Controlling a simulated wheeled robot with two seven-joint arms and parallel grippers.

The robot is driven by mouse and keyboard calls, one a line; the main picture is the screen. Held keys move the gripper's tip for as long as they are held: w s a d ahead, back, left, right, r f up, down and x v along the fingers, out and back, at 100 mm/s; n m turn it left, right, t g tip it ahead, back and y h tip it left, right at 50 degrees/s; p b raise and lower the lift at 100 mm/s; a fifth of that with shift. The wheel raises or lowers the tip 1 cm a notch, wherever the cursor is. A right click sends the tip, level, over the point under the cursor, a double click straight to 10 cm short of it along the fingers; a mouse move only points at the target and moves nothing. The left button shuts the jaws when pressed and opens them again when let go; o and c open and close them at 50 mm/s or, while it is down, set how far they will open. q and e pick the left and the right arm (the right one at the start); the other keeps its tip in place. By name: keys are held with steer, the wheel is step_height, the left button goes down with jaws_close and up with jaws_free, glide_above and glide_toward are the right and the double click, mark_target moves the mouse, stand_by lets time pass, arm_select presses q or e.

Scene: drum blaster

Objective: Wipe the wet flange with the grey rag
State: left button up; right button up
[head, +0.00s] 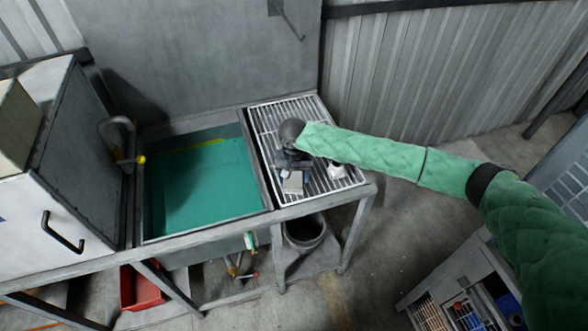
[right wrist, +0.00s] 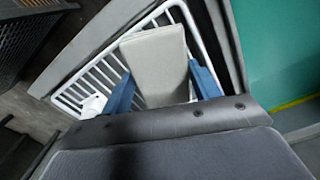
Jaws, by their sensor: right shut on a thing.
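My right gripper (head: 291,168) reaches in from the right, over the white slatted rack beside the tank. It is shut on the grey rag (head: 293,184), a folded pale grey block. In the right wrist view the rag (right wrist: 155,62) sits between the two blue fingers of the gripper (right wrist: 165,86), with slats behind it. Whether the rag touches the rack is unclear. A small pale object (head: 336,171) lies on the rack right of the gripper; I cannot tell whether it is the flange. No flange is clearly recognisable. My left gripper is not in view.
The slatted rack (head: 318,113) has bare slats behind and right of the gripper. A tank with teal liquid (head: 200,185) is on its left. A dark bucket (head: 305,232) stands below. A cart with drawers (head: 455,290) stands lower right.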

steer(key=shift+s, duration=0.25)
steer(key=shift+w+d, duration=0.1)
steer(key=shift+w, duration=2.15)
steer(key=shift+s, duration=0.1)
steer(key=shift+s+r+p, duration=0.1)
steer(key=shift+s+p, duration=0.95)
steer(key=shift+p, duration=0.05)
steer(key=shift+s, duration=1.1)
